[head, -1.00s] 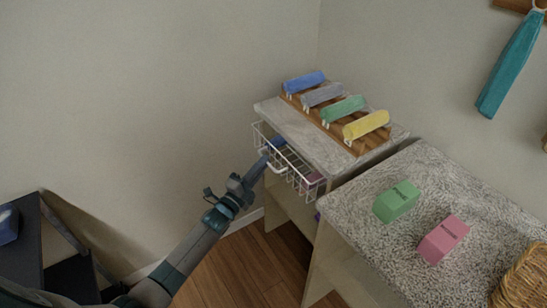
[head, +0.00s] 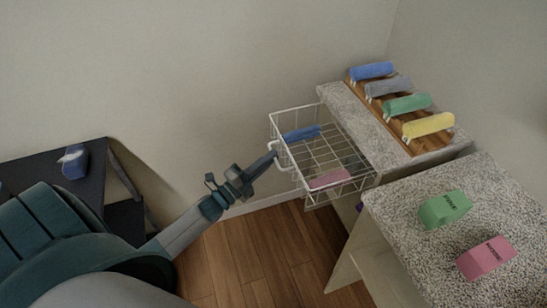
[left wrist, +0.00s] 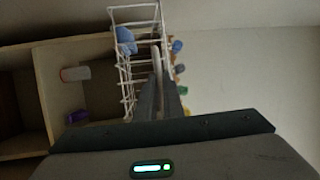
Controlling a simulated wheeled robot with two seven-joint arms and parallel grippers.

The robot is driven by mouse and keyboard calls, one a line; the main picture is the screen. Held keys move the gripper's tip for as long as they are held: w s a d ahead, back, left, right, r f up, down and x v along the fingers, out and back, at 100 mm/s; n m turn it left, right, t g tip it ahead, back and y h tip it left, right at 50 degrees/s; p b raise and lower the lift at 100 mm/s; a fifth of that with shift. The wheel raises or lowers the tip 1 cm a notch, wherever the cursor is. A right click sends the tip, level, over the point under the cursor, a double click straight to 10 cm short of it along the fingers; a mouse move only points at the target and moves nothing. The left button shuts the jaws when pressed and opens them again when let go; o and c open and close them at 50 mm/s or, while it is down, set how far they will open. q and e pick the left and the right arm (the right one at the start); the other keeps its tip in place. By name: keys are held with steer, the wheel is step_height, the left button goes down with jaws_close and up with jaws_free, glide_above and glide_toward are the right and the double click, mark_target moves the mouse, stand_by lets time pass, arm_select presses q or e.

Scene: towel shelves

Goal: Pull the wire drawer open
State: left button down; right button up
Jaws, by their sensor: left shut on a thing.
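The white wire drawer (head: 322,150) stands well out from under the stone-topped shelf unit in the head view. A blue towel (head: 301,133) and a pink towel (head: 330,178) lie inside it. My left gripper (head: 274,156) is shut on the drawer's front handle (head: 284,160), with its arm reaching in from the lower left. In the left wrist view, the fingers (left wrist: 160,95) meet at the drawer's wire front (left wrist: 135,14), and they hide part of the handle. My right gripper is not in view.
A wooden rack (head: 392,112) with several rolled towels stands on the shelf unit's top (head: 350,112). A nearer stone counter (head: 400,205) holds a green block (head: 445,209) and a pink block (head: 487,258). A dark table (head: 95,160) stands at left. Wooden floor (head: 270,245) is open below the drawer.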

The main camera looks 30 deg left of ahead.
arm_select(q)
steer(key=c, duration=1.9)
jaws_free()
steer(key=shift+s, duration=0.1)
